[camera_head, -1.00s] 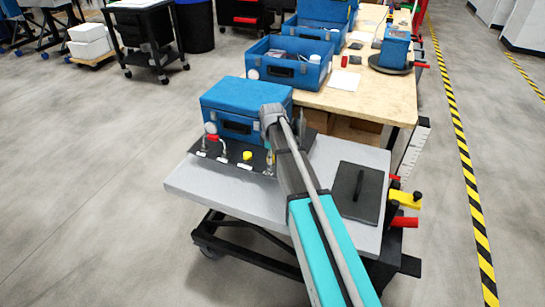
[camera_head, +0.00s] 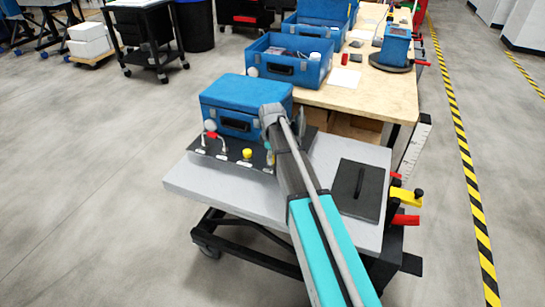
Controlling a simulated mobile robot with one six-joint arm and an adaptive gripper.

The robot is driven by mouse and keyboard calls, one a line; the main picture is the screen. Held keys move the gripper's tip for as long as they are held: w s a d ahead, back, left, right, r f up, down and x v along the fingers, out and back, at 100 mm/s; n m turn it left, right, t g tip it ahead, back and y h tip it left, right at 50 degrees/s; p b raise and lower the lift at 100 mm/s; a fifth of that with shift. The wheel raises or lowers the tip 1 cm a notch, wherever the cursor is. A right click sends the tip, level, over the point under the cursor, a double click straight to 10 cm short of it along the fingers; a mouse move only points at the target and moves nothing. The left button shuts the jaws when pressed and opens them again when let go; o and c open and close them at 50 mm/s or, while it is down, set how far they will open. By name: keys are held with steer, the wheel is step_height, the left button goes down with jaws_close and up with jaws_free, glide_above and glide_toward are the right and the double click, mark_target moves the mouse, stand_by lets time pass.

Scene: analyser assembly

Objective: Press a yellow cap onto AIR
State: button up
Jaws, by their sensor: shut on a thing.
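A small yellow cap (camera_head: 247,153) sits on a fitting on the dark plate (camera_head: 228,160), in front of the blue case (camera_head: 235,98). White labels lie along the plate's front, too small to read, so I cannot tell which one says AIR. Left of the cap stand bent metal fittings with a red part (camera_head: 212,134) and a round grey knob. My arm reaches up over the grey cart top, and its wrist is beside the case's right side. My gripper's fingers are hidden behind the wrist, along with the plate's right part. I cannot see anything held.
A black flat panel with a handle (camera_head: 358,190) lies on the grey cart top (camera_head: 205,187) at right. Yellow and red handles stick out at the cart's right edge. Behind is a wooden table (camera_head: 385,95) with open blue cases. The cart's left front is clear.

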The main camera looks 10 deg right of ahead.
steer(key=shift+f, duration=0.35)
steer(key=o, duration=0.8)
steer(key=shift+r, duration=0.1)
steer(key=shift+o, duration=0.2)
